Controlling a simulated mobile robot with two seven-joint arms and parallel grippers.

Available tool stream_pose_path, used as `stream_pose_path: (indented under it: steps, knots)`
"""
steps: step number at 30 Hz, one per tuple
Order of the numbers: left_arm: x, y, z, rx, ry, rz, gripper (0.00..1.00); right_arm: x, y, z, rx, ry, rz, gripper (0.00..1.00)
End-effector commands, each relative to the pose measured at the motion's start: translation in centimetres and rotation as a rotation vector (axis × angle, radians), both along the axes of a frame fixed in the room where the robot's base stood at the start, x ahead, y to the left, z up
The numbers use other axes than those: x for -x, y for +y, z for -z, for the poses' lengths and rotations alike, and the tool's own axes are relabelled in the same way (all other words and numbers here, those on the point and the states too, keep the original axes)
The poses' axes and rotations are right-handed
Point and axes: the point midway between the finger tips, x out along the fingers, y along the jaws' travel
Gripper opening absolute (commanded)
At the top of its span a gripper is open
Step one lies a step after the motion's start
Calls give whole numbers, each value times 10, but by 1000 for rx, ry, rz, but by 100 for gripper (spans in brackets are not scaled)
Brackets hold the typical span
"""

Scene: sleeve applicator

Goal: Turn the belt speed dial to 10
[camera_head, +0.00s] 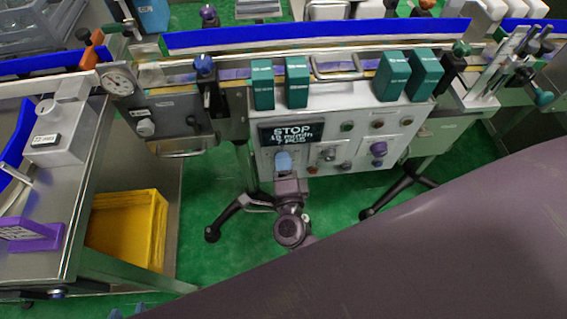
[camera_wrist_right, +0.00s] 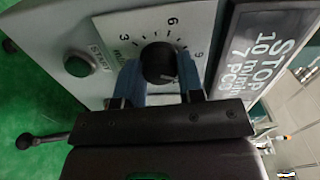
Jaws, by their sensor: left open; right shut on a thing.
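The belt speed dial (camera_wrist_right: 158,62) is a black round knob on a white scale plate in the right wrist view; the numbers 3, 6 and 9 show around it. My right gripper (camera_wrist_right: 160,66) has its two blue fingers on either side of the knob and is shut on it. In the head view the right gripper (camera_head: 284,160) is at the control box front, hiding the dial. The display (camera_head: 292,133) reads STOP, 10 m/min, 7 pcs. Blue fingertips of my left gripper (camera_head: 128,313) show at the bottom edge, open and away from the panel.
A green button (camera_wrist_right: 77,65) sits beside the dial plate. More knobs and a purple knob (camera_head: 378,149) are on the panel's right. Teal blocks (camera_head: 297,82) stand along the conveyor above. A yellow crate (camera_head: 160,222) is at lower left. My own arm covers the lower right.

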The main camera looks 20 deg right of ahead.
Motion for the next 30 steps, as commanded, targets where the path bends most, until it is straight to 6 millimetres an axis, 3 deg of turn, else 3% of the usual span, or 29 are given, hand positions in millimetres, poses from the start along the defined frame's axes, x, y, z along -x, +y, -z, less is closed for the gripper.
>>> stream_pose_path:
  steps: [10, 11, 16, 25, 30]
  knots:
    - [0, 0, 0, -1, 0, 1, 43, 1, 0, 1, -2, 1, 0, 12]
    - [0, 0, 0, -1, 0, 1, 43, 1, 0, 1, -2, 1, 0, 37]
    - [1, 1, 0, -2, 0, 1, 43, 0, 0, 1, -2, 2, 0, 61]
    - [0, 0, 0, -2, 0, 3, 43, 2, 0, 0, -1, 1, 0, 61]
    - [0, 0, -2, -1, -3, 3, 43, 18, 5, 1, -2, 2, 0, 61]
